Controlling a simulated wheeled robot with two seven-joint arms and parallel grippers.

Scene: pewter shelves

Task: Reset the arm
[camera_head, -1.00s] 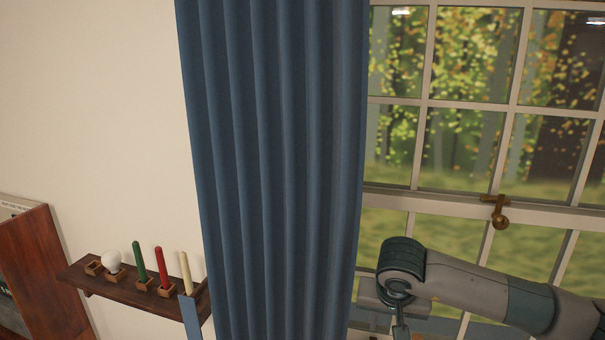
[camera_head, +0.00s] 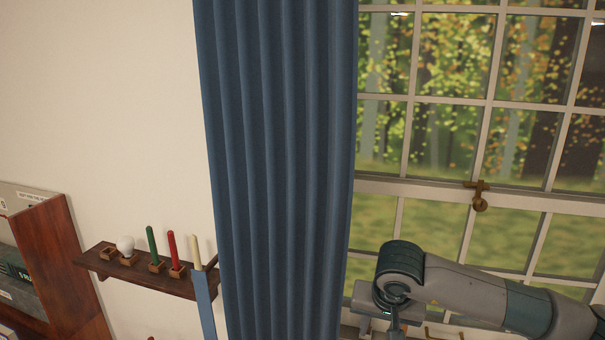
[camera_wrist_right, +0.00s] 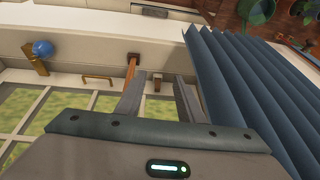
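My right arm (camera_head: 450,285) comes in from the lower right in the head view, bent at a joint near the window. Its gripper is mostly cut off by the bottom edge there. In the right wrist view my right gripper (camera_wrist_right: 160,92) has its two grey fingers apart, with nothing held between them. The blue curtain (camera_wrist_right: 255,95) hangs just right of the fingers in that view. My left arm and gripper do not show.
The curtain (camera_head: 285,170) hangs beside the paned window (camera_head: 440,190) with its brass latch (camera_head: 480,197). A small wall shelf (camera_head: 125,272) holds a white bulb (camera_head: 126,244) and green, red and cream candles. A wooden bookcase (camera_head: 55,265) stands at far left.

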